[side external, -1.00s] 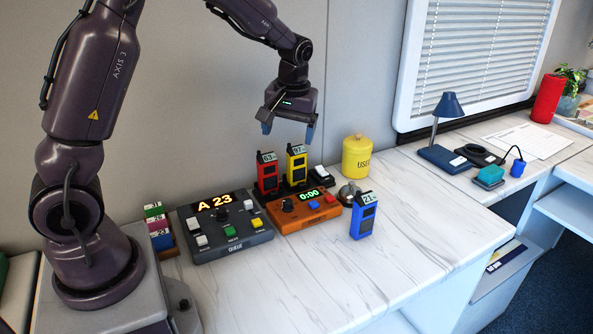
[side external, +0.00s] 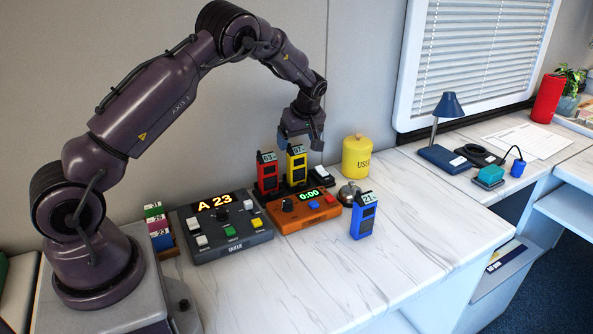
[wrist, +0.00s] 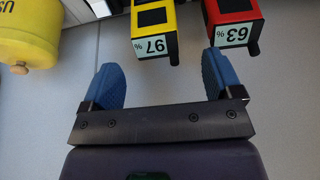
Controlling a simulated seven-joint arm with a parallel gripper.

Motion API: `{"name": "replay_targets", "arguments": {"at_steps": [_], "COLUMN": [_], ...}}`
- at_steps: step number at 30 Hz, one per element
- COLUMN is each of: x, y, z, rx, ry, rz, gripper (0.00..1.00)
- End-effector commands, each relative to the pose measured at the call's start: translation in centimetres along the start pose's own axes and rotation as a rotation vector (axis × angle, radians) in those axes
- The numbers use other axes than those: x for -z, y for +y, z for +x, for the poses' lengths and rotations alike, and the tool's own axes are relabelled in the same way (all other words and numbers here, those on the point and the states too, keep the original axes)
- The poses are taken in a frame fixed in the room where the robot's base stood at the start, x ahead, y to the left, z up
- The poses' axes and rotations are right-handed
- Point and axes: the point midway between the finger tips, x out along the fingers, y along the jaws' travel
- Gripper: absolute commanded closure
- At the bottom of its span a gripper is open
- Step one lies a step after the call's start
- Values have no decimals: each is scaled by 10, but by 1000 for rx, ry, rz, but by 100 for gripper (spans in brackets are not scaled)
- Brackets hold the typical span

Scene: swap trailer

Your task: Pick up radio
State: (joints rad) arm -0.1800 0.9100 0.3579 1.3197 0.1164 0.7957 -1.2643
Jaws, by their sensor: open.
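A yellow radio (side external: 296,165) with a 97 label stands upright at the back of the counter, next to a red radio (side external: 267,174) labelled 63 in the wrist view. A blue radio (side external: 363,216) labelled 21 stands apart at the front right. My gripper (side external: 302,146) is open just above and behind the yellow radio. In the wrist view my open fingers (wrist: 168,80) show with the yellow radio's top (wrist: 153,42) ahead between them and the red radio's top (wrist: 232,34) ahead of the right finger. Nothing is between the fingertips.
A dark queue console (side external: 226,233) and an orange timer box (side external: 303,213) stand in front of the radios. A yellow canister (side external: 356,158) and a silver bell (side external: 348,194) are to the right. The counter's front is clear.

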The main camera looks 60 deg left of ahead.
Motion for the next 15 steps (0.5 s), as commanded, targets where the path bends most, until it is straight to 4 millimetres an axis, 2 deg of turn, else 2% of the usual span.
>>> {"name": "replay_targets", "arguments": {"at_steps": [8, 15], "x": [0, 1], "y": [1, 4], "z": [24, 58], "rx": [1, 1], "ry": [-1, 0], "rz": [0, 2], "gripper": [15, 15]}}
